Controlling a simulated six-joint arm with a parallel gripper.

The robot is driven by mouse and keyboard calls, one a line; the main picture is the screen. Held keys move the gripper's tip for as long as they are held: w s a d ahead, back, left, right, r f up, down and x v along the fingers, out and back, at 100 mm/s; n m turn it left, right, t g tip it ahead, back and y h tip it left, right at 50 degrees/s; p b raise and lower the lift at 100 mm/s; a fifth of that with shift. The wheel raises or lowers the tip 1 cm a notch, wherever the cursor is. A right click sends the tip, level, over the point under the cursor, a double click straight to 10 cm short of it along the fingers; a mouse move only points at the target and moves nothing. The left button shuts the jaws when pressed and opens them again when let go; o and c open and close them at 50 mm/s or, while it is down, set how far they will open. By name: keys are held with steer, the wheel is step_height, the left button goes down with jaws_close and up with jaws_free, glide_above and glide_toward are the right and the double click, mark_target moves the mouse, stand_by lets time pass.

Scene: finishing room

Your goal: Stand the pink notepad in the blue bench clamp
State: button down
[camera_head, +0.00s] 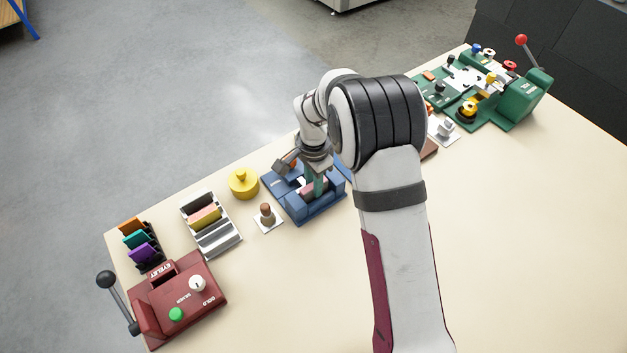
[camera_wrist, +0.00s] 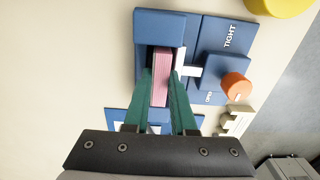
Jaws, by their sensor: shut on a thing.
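The blue bench clamp (camera_head: 289,204) sits on the table below my arm; the wrist view shows its blue block (camera_wrist: 158,27), a white jaw pad (camera_wrist: 188,68) and an orange knob (camera_wrist: 235,86). The pink notepad (camera_wrist: 160,80) is on edge in the clamp's gap, beside the white pad. My gripper (camera_wrist: 162,74) has green fingers on both sides of the notepad and is shut on it. In the head view my gripper (camera_head: 319,183) reaches down into the clamp, hiding part of it. Whether the notepad rests on the clamp's floor cannot be told.
Left of the clamp are a stamp on a white card (camera_head: 267,216), a yellow round pot (camera_head: 243,183), a grey rack with pads (camera_head: 223,239), a dark rack of colored pads (camera_head: 153,262) and a red eyelet press (camera_head: 190,290). A green machine (camera_head: 522,103) stands far right.

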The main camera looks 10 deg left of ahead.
steer(key=shift+f, duration=0.25)
steer(key=c, duration=1)
jaws_free()
step_height(320, 180, up, 11)
steer(key=shift+r, duration=0.1)
